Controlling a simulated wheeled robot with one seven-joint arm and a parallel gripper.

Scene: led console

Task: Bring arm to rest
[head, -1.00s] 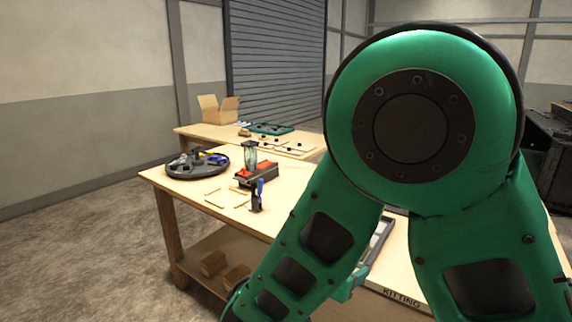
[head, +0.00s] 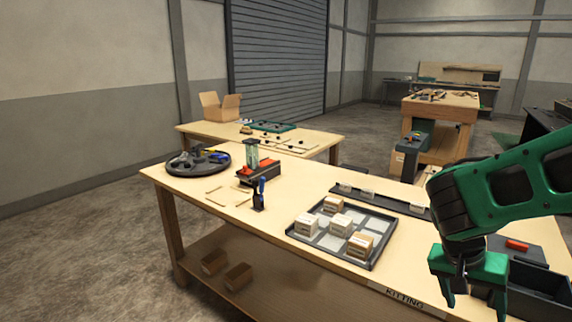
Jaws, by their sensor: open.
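My green arm (head: 520,183) reaches in from the right edge of the head view. My gripper (head: 472,297) hangs fingers down over the right front part of the kitting table (head: 290,210). Its two green fingers are apart, with nothing seen between them. The gripper is to the right of a dark tray (head: 296,237) that holds several small boxes, and is apart from it. The rest of my arm lies outside the picture.
A dark bin (head: 545,282) stands close to the gripper on the right. A rail (head: 400,208) with small blocks lies behind the tray. A round dark tray (head: 185,172), a red-and-grey device (head: 262,172) and a blue-handled tool (head: 259,197) stand at the left.

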